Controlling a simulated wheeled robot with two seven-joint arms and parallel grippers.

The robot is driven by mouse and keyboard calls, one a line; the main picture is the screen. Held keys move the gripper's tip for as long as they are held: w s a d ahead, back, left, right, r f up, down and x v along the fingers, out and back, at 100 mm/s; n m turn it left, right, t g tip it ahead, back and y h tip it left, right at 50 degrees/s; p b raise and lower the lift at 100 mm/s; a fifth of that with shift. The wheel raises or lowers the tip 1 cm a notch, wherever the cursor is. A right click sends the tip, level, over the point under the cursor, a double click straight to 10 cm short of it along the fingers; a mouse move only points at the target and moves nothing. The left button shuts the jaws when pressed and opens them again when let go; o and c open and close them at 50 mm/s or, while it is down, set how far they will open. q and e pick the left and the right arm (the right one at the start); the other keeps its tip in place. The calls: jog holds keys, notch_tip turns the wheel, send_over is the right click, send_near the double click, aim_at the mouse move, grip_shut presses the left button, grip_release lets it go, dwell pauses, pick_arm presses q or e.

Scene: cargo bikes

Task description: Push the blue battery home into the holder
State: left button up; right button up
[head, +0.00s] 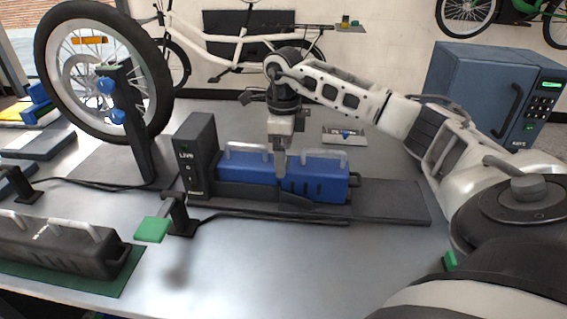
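The blue battery (232,170) lies lengthwise in a dark holder (395,201), with a grey handle near each end. Its left end is close to the upright dark block (195,155) marked "LIVE"; I cannot tell if they touch. My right gripper (282,170) points down at the middle of the battery, between the two handles. One narrow finger shows in front of the blue body; the other cannot be made out, so its opening is unclear. My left gripper is not in view.
A black battery (70,248) lies on a green mat at the left front. A green paddle (152,229) juts from a black stand. A wheel (103,70) stands at back left, a blue cabinet (470,95) at back right. The front middle of the table is clear.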

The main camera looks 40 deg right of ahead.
jog(key=shift+f, duration=1.95)
grip_shut()
grip_release()
jog(key=shift+r, duration=0.1)
notch_tip(320, 180, up, 16)
jog(key=shift+p, duration=0.3)
